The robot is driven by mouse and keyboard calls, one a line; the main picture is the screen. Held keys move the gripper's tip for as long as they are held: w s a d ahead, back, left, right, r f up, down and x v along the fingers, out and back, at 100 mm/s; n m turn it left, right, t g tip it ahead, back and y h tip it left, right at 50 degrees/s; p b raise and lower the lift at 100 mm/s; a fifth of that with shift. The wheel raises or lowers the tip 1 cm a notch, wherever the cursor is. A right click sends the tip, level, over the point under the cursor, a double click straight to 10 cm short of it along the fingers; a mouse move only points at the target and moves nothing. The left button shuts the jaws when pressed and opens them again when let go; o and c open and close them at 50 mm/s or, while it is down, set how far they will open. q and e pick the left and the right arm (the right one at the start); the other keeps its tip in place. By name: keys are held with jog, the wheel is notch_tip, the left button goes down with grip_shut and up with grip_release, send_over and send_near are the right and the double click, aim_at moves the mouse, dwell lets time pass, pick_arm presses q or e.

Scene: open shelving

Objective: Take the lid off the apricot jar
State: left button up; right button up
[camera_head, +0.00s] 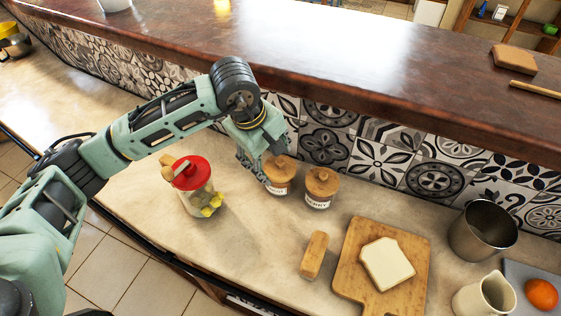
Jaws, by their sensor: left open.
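Two small white jars with wooden knobbed lids stand side by side on the counter in the head view. The left jar (277,189) has a label that I cannot read, so I cannot tell for sure that it is the apricot jar. Its lid (282,170) is on. The right jar (318,202) has a label that seems to end in "RRY", and its lid (322,181) is on too. My left gripper (258,176) is open, pointing down just left of the left jar's lid and partly overlapping it. I cannot tell if they touch. My right gripper is not in view.
A red-lidded glass jar (195,187) stands left of my gripper. A wooden block (314,256), a cutting board (357,239) with bread (387,263), a metal pot (483,231) and a cream pitcher (484,297) are to the right. The tiled wall and raised ledge (350,70) rise behind.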

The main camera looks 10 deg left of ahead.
aim_at(277, 169)
pick_arm(q)
jog(key=shift+a+p+x, duration=0.2)
jog(key=shift+p+x, duration=0.55)
jog(key=shift+x, duration=0.5)
jog(key=shift+w+x, duration=0.25)
jog(key=shift+x, duration=0.85)
jog(key=shift+c, duration=1.1)
jog(key=shift+r, duration=0.1)
jog(key=c, duration=0.7)
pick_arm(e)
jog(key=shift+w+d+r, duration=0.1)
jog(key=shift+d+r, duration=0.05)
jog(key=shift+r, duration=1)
